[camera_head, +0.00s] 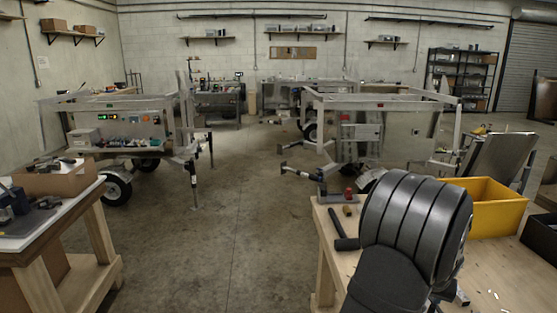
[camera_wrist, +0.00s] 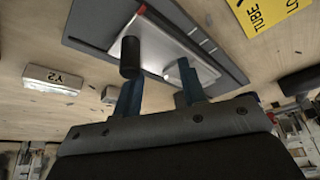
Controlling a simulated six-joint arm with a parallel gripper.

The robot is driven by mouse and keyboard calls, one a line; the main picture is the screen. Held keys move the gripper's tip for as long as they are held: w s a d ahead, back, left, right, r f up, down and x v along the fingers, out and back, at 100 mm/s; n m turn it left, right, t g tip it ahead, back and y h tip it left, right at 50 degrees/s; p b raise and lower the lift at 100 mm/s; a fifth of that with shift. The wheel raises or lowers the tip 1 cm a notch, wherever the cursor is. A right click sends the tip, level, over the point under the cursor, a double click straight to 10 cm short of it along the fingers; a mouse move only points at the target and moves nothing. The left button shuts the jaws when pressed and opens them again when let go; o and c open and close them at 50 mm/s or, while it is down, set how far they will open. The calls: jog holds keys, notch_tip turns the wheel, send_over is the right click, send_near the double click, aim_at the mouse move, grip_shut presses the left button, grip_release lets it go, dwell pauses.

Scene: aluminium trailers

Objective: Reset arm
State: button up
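My gripper (camera_wrist: 158,82) shows in the wrist view with its two blue fingers spread apart and nothing visibly held between them. A grey tray (camera_wrist: 85,22) with a silver metal plate (camera_wrist: 165,57) lies beyond the fingertips. A black cylinder (camera_wrist: 130,58) stands over the plate near the left finger; I cannot tell whether they touch. In the head view my black arm bends over the right workbench (camera_head: 327,262), and the gripper is mostly hidden behind it.
A black-headed mallet (camera_head: 345,243) and a red-topped item (camera_head: 348,193) lie left of my arm. A yellow bin (camera_head: 497,210) and a black bin (camera_head: 541,238) stand to the right. The wrist view shows a white labelled block (camera_wrist: 52,79) and a yellow label (camera_wrist: 262,12). The middle floor is clear.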

jog(key=w, duration=0.6)
jog(key=shift+w+r, duration=0.15)
jog(key=shift+w, duration=0.2)
jog(key=s+a+f+v, duration=0.1)
jog(key=a+v, duration=0.2)
jog(key=v, duration=1.1)
jog(key=shift+s+r+m+g+y, duration=0.3)
jog(key=shift+r+m+g+y, duration=0.05)
jog(key=shift+m+g+y, duration=0.05)
grip_shut()
jog(key=w+d+f+n, duration=0.1)
jog(key=d+f, duration=0.1)
jog(key=f, duration=0.1)
jog(key=w+d+f+n, duration=0.2)
jog(key=f, duration=0.2)
jog(key=w+d+f+n+t, duration=0.1)
jog(key=w+d+f+n, duration=0.1)
jog(key=f, duration=0.2)
jog(key=shift+f+y, duration=0.15)
jog(key=shift+y, duration=0.25)
